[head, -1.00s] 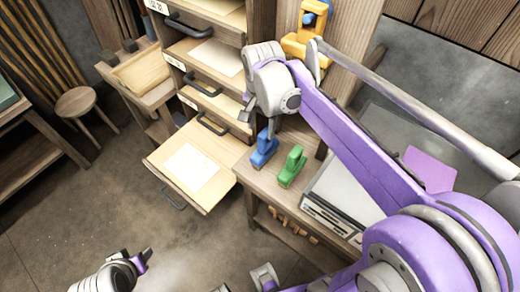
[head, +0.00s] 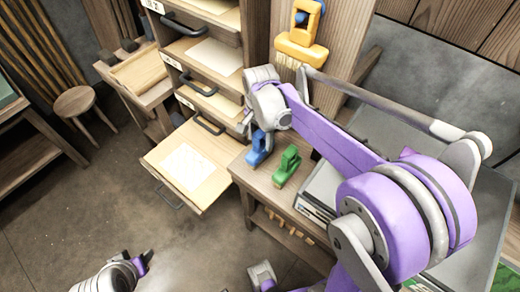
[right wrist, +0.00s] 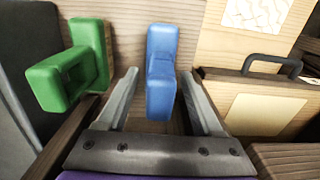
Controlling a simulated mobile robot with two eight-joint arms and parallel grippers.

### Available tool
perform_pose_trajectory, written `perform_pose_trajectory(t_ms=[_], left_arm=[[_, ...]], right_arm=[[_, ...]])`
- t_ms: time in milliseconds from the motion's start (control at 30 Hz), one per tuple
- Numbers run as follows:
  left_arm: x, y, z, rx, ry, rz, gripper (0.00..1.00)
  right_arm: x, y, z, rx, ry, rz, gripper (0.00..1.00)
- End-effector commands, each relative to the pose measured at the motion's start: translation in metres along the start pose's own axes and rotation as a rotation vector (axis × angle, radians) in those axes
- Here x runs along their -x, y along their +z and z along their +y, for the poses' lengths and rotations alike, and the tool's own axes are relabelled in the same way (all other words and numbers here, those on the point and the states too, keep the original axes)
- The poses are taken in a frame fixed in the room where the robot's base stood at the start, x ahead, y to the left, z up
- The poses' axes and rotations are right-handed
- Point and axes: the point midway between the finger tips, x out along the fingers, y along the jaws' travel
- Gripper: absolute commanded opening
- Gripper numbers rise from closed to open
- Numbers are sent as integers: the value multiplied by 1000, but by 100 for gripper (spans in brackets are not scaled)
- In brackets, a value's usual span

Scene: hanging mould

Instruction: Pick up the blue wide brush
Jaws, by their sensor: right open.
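The blue brush (head: 257,152) stands on a low wooden bench beside a drawer cabinet; I see its blue body, but no bristles show. It also shows in the right wrist view (right wrist: 161,85). My right gripper (head: 248,125) is above the blue brush in the head view, its jaws largely hidden by the wrist. In the right wrist view the right gripper (right wrist: 159,76) is open, with a finger on each side of the blue brush; I cannot tell if either touches. My left gripper (head: 142,262) is low at the left, its jaws unclear.
A green tool (head: 287,167) stands close to the right of the blue brush. A yellow brush (head: 300,48) hangs on a wooden post behind. An open drawer (head: 205,195) with a paper sheet juts out left of the bench. A stool (head: 75,103) stands far left.

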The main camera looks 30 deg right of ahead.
Motion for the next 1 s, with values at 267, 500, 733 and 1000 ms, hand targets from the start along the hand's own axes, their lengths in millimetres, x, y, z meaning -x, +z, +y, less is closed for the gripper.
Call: perform_pose_trajectory(t_ms=[267, 500, 733, 1000], left_arm=[[0, 0, 0, 0, 0, 0, 50], [0, 0, 0, 0, 0, 0, 50], [0, 0, 0, 0, 0, 0, 50], [0, 0, 0, 0, 0, 0, 50]], right_arm=[[0, 0, 0, 0, 0, 0, 30], [1, 0, 0, 0, 0, 0, 0], [1, 0, 0, 0, 0, 0, 0], [1, 0, 0, 0, 0, 0, 0]])
